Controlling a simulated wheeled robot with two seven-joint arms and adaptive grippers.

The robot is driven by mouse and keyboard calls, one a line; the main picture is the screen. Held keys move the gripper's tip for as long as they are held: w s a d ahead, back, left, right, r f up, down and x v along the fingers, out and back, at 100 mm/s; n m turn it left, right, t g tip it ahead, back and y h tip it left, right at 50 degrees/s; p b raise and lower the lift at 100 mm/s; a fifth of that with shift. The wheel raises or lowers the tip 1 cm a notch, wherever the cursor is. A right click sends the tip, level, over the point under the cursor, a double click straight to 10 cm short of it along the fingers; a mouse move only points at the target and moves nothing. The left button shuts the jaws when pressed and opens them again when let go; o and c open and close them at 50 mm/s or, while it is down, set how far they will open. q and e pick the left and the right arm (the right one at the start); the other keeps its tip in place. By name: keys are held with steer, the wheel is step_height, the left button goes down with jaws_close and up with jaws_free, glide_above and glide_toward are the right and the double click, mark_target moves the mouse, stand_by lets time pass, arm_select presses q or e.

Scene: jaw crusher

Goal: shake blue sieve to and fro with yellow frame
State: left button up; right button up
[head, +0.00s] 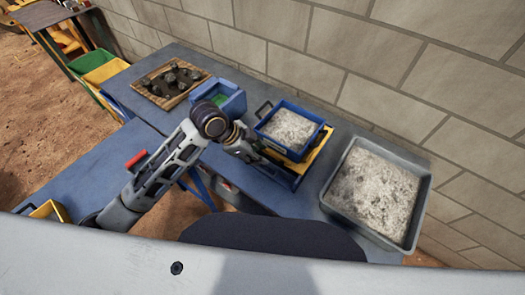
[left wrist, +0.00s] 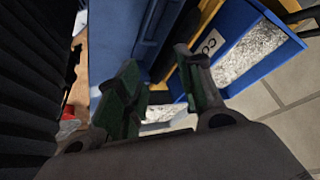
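The blue sieve (head: 317,136), full of pale grey crushed stone, sits on the yellow frame (head: 314,153) on the blue bench; a dark handle shows at its left. In the left wrist view the blue sieve (left wrist: 233,17) carries a partly hidden white label, and a strip of the yellow frame (left wrist: 188,78) shows behind one finger. My left gripper (head: 252,151) is beside the near left side of the frame. Its green-padded fingers (left wrist: 158,68) stand apart, with nothing clearly held between them. My right gripper is not in view.
A large grey tray (head: 329,196) of crushed material stands right of the frame. A blue box (head: 233,103) with green inside and a wooden tray (head: 143,84) of dark rocks stand to the left. A block wall (head: 400,80) runs close behind the bench.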

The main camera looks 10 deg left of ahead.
arm_select(q)
steer(key=w+a+r+m+g, duration=0.2)
steer(key=w+a+r+m, duration=0.1)
steer(key=r+m, duration=0.5)
steer(key=shift+a+r+g+y, duration=0.3)
steer(key=shift+a+r+g, duration=0.1)
steer(key=shift+a+r, duration=0.35)
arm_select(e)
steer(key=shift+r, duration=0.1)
arm_select(q)
steer(key=shift+w+d, duration=0.1)
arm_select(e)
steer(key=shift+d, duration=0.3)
arm_select(q)
steer(key=shift+f, duration=0.1)
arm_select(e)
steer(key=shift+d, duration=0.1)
arm_select(q)
steer(key=p, duration=0.2)
glide_toward(264, 154)
steer(key=x, duration=0.7)
steer(key=shift+x, duration=0.75)
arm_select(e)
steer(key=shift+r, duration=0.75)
